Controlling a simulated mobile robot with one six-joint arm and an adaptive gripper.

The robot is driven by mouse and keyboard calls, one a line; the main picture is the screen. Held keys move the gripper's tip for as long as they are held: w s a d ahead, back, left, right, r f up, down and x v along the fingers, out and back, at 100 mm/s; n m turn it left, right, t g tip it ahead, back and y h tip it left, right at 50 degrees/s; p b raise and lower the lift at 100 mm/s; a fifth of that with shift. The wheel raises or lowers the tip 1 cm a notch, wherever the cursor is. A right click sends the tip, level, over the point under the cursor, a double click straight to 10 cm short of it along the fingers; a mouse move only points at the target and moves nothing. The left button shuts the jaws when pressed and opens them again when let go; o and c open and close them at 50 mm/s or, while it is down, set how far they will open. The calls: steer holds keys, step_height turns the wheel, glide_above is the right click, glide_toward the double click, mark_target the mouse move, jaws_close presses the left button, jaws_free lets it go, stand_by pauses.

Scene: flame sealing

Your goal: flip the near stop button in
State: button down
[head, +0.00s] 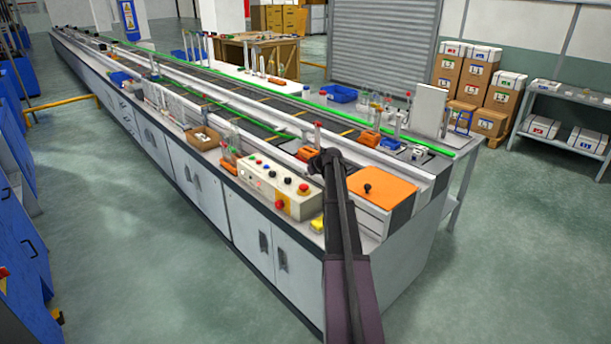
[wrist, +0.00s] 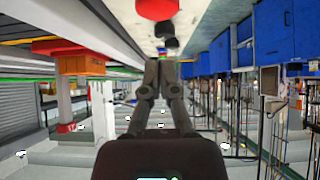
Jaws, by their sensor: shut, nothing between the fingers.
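The cream control box (head: 279,187) stands on the near edge of the bench, with several buttons on its sloping top. A red mushroom button (head: 304,188) is at the right end of its top. In the wrist view my gripper (wrist: 160,62) is shut and empty. A large red button (wrist: 156,8) shows at the top edge there, apart from the fingers. I cannot tell which red button it is.
An orange plate with a black knob (head: 381,188) lies right of my arm. An orange-brown bin (head: 203,138) stands left of the box. The floor before the bench is clear.

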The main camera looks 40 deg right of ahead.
steer(key=p+v, duration=0.6)
steer(key=v, duration=0.3)
steer(key=shift+r, duration=0.25)
steer(key=shift+s+d, duration=0.1)
stand_by(0.3)
steer(key=s+a+f+g+y, duration=0.1)
steer(key=s+a+f+g, duration=0.1)
steer(key=a, duration=1.3)
steer(key=s+a+f+g+y, duration=0.1)
steer(key=s+a+f+g, duration=0.15)
steer(key=a, duration=1.25)
steer(key=s+a+f+g+h, duration=0.1)
steer(key=s+a+g, duration=0.3)
steer(key=s+a, duration=1.4)
steer(key=a+h, duration=0.1)
steer(key=a, duration=0.3)
steer(key=shift+s+m+g+h, duration=0.15)
steer(key=shift+m+g+h, duration=0.15)
steer(key=shift+m+g, duration=0.1)
